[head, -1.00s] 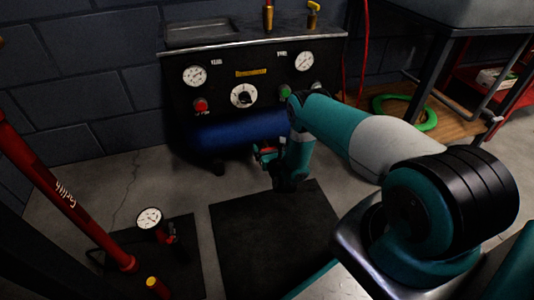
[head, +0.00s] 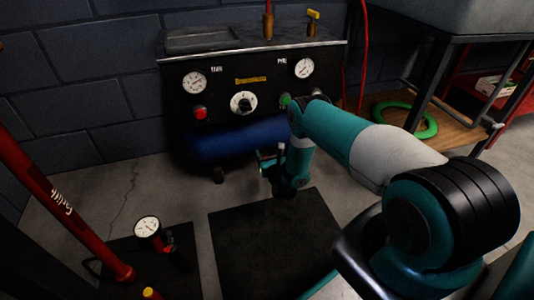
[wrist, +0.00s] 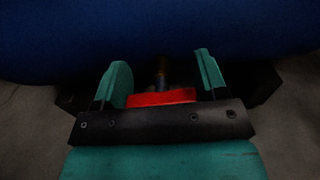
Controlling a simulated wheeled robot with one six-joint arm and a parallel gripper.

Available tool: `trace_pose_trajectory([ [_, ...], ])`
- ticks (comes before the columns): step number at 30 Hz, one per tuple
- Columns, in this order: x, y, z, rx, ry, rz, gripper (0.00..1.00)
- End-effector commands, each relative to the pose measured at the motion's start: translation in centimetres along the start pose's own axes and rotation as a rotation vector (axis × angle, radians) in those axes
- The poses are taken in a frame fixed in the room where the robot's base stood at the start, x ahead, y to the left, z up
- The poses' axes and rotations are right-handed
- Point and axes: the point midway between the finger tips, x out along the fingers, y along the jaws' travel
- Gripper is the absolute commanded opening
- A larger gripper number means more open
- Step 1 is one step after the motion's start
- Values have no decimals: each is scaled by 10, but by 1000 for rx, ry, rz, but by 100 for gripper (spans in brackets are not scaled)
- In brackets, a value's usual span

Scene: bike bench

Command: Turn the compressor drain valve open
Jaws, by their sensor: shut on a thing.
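The compressor drain valve has a red handle (wrist: 160,98) and a short brownish stem in the wrist view. It sits below the blue compressor tank (wrist: 160,28), which also shows in the head view (head: 235,139). My gripper (wrist: 162,72) has its two teal fingers on either side of the handle and is shut on it. In the head view my gripper (head: 267,164) is low in front of the tank's right part, and the handle is not clearly visible there. The handle's contact with the fingers is partly hidden by the dark gripper body.
A dark panel (head: 270,95) with gauges, a knob and a red button stands above the tank. A black mat (head: 270,245) lies on the floor in front. A red pump (head: 60,205) and a floor gauge (head: 147,227) are at left. A green coil (head: 418,130) lies at right.

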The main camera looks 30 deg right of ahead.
Motion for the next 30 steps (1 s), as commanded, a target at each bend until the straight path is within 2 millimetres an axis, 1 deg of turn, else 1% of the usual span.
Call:
trace_pose_trajectory([
  [5,0,1,0,-69,0,0,42],
  [11,-1,1,0,-214,1,0,42],
  [30,-1,3,-3,-821,1,0,42],
])
